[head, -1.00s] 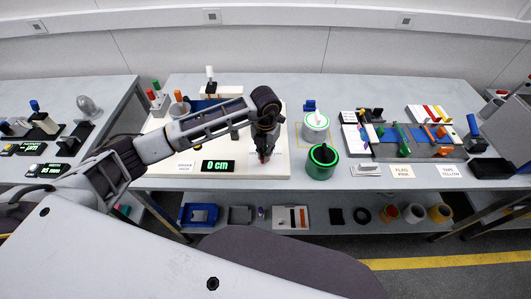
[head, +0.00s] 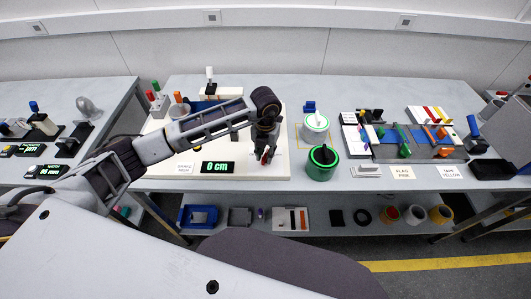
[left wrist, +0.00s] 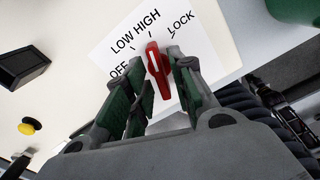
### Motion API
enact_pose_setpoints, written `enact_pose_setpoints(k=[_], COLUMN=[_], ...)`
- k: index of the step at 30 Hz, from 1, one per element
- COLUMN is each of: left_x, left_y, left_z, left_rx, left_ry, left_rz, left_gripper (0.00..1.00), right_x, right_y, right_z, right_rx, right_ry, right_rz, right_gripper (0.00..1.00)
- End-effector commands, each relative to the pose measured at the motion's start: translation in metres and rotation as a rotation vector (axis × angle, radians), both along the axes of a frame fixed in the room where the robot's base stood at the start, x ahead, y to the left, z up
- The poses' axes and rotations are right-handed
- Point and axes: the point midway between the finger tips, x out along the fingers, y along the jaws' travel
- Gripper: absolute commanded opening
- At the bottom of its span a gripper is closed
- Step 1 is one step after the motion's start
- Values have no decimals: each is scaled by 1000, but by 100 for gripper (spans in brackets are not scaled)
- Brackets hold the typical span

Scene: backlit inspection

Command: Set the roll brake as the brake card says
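In the left wrist view a red knob (left wrist: 158,68) stands on a white dial plate (left wrist: 205,35) marked OFF, LOW, HIGH and LOCK. The knob's white-marked end points about toward HIGH. My left gripper (left wrist: 157,72) has one finger on each side of the knob, with a gap showing on the left, so it looks open around it. In the head view the left gripper (head: 265,155) is over the front right of the white board, and the red knob shows between its fingers. A small card (head: 184,169) seems to read BRAKE HIGH. My right gripper is out of view.
A display (head: 217,168) reads 0 cm. A green-rimmed drum (head: 322,170) and a white canister (head: 315,122) stand right of the gripper. Further right is a blue rack (head: 385,150) with colored clips. A yellow button (left wrist: 27,128) shows in the left wrist view.

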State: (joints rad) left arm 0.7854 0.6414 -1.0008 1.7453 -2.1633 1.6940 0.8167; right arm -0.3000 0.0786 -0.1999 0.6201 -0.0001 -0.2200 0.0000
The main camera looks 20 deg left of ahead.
Motion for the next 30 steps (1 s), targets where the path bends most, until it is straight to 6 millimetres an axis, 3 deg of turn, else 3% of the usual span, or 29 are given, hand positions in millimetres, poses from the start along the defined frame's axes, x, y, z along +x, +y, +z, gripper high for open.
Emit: enact_pose_setpoints(k=[17, 30], left_x=[0, 1], left_y=[0, 0], left_z=[10, 67], left_rx=[0, 0], left_ry=[0, -2], left_rz=[0, 0], left_gripper=[31, 31], right_x=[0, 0], right_y=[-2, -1], right_z=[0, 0], right_rx=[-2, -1], right_ry=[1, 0], right_rz=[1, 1], right_gripper=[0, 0])
